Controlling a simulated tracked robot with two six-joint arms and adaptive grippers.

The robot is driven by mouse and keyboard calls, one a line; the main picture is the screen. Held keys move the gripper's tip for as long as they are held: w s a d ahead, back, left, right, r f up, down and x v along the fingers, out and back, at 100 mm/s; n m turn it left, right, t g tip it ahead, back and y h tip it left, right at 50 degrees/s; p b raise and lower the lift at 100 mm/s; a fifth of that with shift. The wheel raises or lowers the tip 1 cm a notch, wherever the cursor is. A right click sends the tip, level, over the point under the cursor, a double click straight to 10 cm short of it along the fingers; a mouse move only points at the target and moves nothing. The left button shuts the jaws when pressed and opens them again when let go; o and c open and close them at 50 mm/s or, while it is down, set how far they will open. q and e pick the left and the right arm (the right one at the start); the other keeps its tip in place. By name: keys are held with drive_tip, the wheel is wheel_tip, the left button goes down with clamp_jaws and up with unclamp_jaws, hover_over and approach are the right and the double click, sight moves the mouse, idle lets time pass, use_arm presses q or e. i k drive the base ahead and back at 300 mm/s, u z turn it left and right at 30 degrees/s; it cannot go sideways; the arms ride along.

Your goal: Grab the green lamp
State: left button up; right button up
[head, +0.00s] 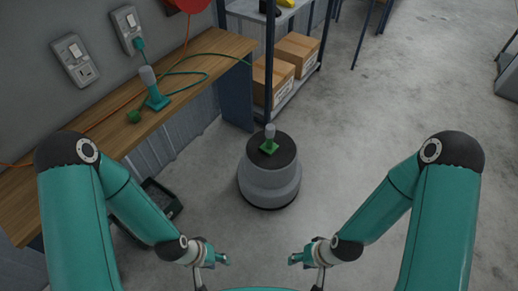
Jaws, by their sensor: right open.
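A small lamp with a green base and pale bulb (269,140) stands upright on the black top of a round grey pedestal (269,183) at the centre of the head view. A second, teal lamp with a pale top (155,94) stands on the wooden bench at left. My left gripper (212,272) is low, left of centre, with fingers apart and nothing between them. My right gripper (307,272) is low, right of centre, also open and empty. Both are nearer me than the pedestal and apart from both lamps.
Shelves with cardboard boxes (273,82) stand behind the pedestal. The floor at right is clear.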

sight(269, 147)
drive_tip(key=u, duration=0.05)
drive_tip(key=k, duration=0.3)
drive_tip(key=z, duration=0.2)
drive_tip(key=i, duration=0.85)
drive_tip(key=u, duration=0.1)
drive_tip(key=k, duration=0.5)
drive_tip(key=u, duration=0.35)
drive_tip(key=i, duration=1.55)
drive_tip(key=z, duration=0.65)
